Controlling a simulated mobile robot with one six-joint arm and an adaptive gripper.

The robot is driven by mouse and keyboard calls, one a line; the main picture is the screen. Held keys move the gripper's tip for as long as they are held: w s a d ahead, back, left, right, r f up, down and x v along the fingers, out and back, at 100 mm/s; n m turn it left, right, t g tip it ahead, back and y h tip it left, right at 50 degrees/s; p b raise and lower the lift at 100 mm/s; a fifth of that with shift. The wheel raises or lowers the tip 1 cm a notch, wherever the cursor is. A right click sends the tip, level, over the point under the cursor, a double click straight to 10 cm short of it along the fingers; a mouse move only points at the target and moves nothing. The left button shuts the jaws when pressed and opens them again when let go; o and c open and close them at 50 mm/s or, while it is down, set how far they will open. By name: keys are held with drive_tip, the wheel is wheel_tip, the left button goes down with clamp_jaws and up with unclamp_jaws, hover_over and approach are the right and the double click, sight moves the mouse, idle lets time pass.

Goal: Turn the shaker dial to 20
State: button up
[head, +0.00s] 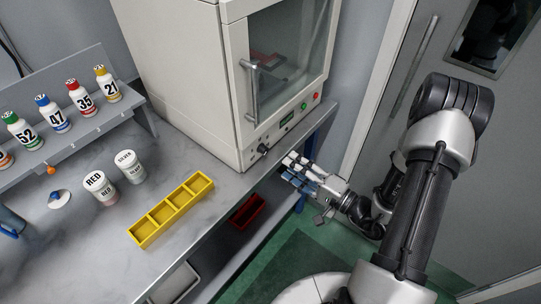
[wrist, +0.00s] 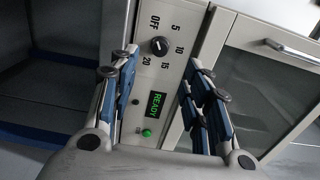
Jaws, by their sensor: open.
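The shaker is a large cream cabinet (head: 180,70) with a glass door, standing on the bench at the top middle of the head view. Its black dial (head: 263,149) is low on the front panel. In the wrist view the dial (wrist: 159,46) has OFF, 5, 10, 15 and 20 around it; a small light mark on the knob seems to face OFF. A green display (wrist: 157,104) reads READY. My gripper (head: 290,170) is open and empty in front of the panel. In the wrist view its fingers (wrist: 160,72) flank the panel, apart from the dial.
A yellow divided tray (head: 172,212), RED and SILVER jars (head: 100,187) and a rack of numbered bottles (head: 60,115) are on the bench at left. A red bin (head: 247,211) sits below the bench edge. A green button (wrist: 147,133) is near the display.

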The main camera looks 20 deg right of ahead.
sight(266, 152)
drive_tip(key=b+x, duration=0.1)
drive_tip(key=x, duration=0.7)
drive_tip(key=shift+w+a, duration=0.2)
drive_tip(key=shift+w, duration=0.05)
drive_tip(key=shift+c, duration=0.6)
clamp_jaws()
